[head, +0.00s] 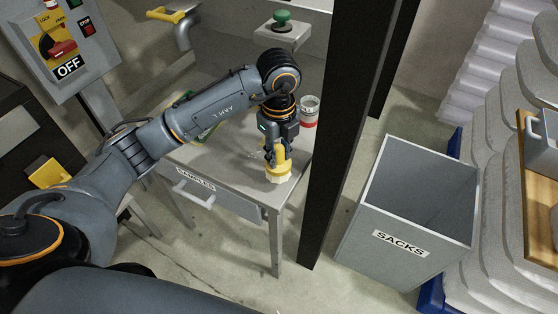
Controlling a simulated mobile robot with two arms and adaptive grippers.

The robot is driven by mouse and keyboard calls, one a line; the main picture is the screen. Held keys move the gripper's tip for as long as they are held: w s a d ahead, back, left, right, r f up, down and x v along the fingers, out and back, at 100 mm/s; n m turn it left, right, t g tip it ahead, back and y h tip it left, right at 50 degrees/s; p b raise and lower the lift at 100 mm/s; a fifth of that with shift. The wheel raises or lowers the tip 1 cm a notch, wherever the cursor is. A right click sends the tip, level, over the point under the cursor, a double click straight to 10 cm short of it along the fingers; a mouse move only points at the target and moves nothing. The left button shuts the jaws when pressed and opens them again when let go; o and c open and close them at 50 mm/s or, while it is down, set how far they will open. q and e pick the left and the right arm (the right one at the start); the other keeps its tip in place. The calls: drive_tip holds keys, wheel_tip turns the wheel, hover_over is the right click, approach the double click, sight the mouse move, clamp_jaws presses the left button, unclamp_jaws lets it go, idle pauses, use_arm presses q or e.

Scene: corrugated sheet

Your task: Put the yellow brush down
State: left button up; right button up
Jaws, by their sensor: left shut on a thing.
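My left gripper (276,155) points down over the right part of a small grey table (217,172). It is shut on the yellow brush (281,171), which stands upright between the fingers. The brush's pale lower end is at or just above the tabletop near its front right corner; I cannot tell whether it touches. The fingers hide part of the brush. My right gripper is not in view.
A white and red can (309,111) stands behind the gripper. A dark post (346,130) rises close at the table's right. A grey SACKS bin (408,205) stands beyond it. A lockout box (67,45) is at upper left. The left tabletop has a green item.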

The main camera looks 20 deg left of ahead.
sight(279, 161)
use_arm(q)
drive_tip(key=w+f, duration=0.1)
drive_tip(key=w+a+f, duration=0.1)
drive_tip(key=shift+w+f, duration=0.1)
drive_tip(key=shift+f, duration=0.3)
wheel_tip(279, 161, down, 3)
drive_tip(key=shift+p, duration=0.45)
drive_tip(key=shift+f, duration=0.2)
drive_tip(key=o, duration=1)
